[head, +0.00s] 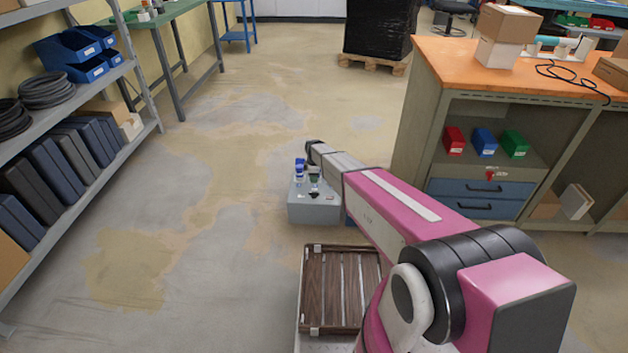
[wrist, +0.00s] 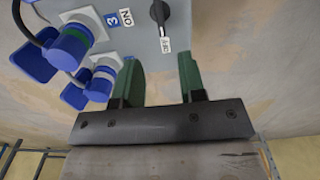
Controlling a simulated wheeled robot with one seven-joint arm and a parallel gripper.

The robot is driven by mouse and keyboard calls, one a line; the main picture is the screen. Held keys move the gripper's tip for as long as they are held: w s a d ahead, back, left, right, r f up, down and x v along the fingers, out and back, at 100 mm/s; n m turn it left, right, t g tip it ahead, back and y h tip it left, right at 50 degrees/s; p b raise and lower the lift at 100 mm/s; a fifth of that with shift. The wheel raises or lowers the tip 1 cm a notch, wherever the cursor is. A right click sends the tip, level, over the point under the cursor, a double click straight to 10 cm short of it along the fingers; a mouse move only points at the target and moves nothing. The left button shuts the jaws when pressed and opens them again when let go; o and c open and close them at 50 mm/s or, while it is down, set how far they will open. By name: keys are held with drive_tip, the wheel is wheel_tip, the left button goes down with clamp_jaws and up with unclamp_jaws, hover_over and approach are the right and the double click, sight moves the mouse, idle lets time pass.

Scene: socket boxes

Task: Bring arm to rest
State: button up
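My gripper (wrist: 161,75) shows in the wrist view with its two green fingers apart and nothing between them. Beyond the fingers is a grey socket box (wrist: 150,38) with blue plugs in sockets, a black rotary switch (wrist: 159,13) and labels reading "3", "ON" and "OFF". In the head view the socket box (head: 313,209) stands past a brown slatted crate. My pink arm reaches forward over the crate's right side to the box. The fingers are hard to make out in the head view. I cannot tell whether they touch the box.
The slatted crate (head: 325,290) lies close in front of me. A workbench (head: 440,62) with cardboard boxes on top and drawers below stands at the right. A shelf (head: 75,180) with bins and cases runs along the left. The floor between shelf and crate is clear.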

drive_tip(key=s+d+r+m, duration=0.6)
drive_tip(key=s+d+r, duration=0.1)
drive_tip(key=s, duration=0.4)
drive_tip(key=s+d+r+m, duration=0.6)
drive_tip(key=s+d+r, duration=0.2)
drive_tip(key=s+r, duration=0.2)
drive_tip(key=s+d+r+m, duration=0.5)
drive_tip(key=s+d+r, duration=0.3)
drive_tip(key=s, duration=0.5)
drive_tip(key=shift+s+d+r+m, duration=0.15)
drive_tip(key=shift+d+r+m, duration=0.1)
drive_tip(key=shift+r+m, duration=0.15)
drive_tip(key=shift+f, duration=0.1)
